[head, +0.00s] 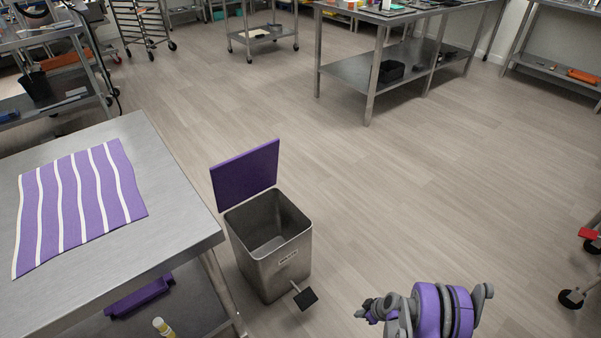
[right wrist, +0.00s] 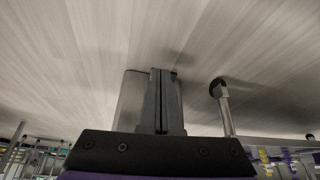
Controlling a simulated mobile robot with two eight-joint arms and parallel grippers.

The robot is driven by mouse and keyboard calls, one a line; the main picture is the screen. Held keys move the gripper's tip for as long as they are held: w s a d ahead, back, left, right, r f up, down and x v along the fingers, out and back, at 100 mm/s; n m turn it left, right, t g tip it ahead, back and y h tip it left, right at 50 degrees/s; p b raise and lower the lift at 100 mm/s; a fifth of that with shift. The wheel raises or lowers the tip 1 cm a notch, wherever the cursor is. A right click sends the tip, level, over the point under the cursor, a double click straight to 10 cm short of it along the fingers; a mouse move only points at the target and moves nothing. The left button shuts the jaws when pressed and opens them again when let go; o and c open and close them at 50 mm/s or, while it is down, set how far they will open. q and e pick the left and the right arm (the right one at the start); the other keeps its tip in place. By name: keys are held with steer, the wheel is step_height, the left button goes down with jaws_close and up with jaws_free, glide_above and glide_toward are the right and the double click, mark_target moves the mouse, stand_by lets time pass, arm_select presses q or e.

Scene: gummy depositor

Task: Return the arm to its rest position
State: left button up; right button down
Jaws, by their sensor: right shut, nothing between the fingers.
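My right gripper (head: 366,311) shows at the lower right of the head view, over the bare floor to the right of the bin. In the right wrist view its two fingers (right wrist: 161,74) are together with nothing between them. The right arm's purple and grey links are folded close behind it. My left gripper does not show in either view.
A steel waste bin (head: 300,251) with its purple lid (head: 246,174) raised and a black pedal stands beside a steel table (head: 177,217). A purple striped mat (head: 82,204) lies on the table. Open floor (head: 400,190) extends beyond; more benches stand at the back.

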steer(key=s+a+r+m+h, duration=0.1)
steer(key=s+r+m, duration=0.1)
steer(key=r, duration=1.1)
steer(key=s+a+r+m+h, duration=0.1)
steer(key=s+a+r+m, duration=0.1)
steer(key=r, duration=1.1)
steer(key=s+r+m+t+h, duration=0.1)
steer(key=s+r+m, duration=0.2)
steer(key=s+r, duration=0.5)
steer(key=s+r+m+h, duration=0.1)
steer(key=s+r+m, duration=0.25)
steer(key=s, duration=0.85)
arm_select(q)
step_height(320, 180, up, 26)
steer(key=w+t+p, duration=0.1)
steer(key=p, duration=2.2)
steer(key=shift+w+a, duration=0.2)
arm_select(e)
step_height(320, 180, up, 26)
steer(key=w+t, duration=0.1)
steer(key=shift+a+n, duration=0.3)
steer(key=shift+n, duration=0.05)
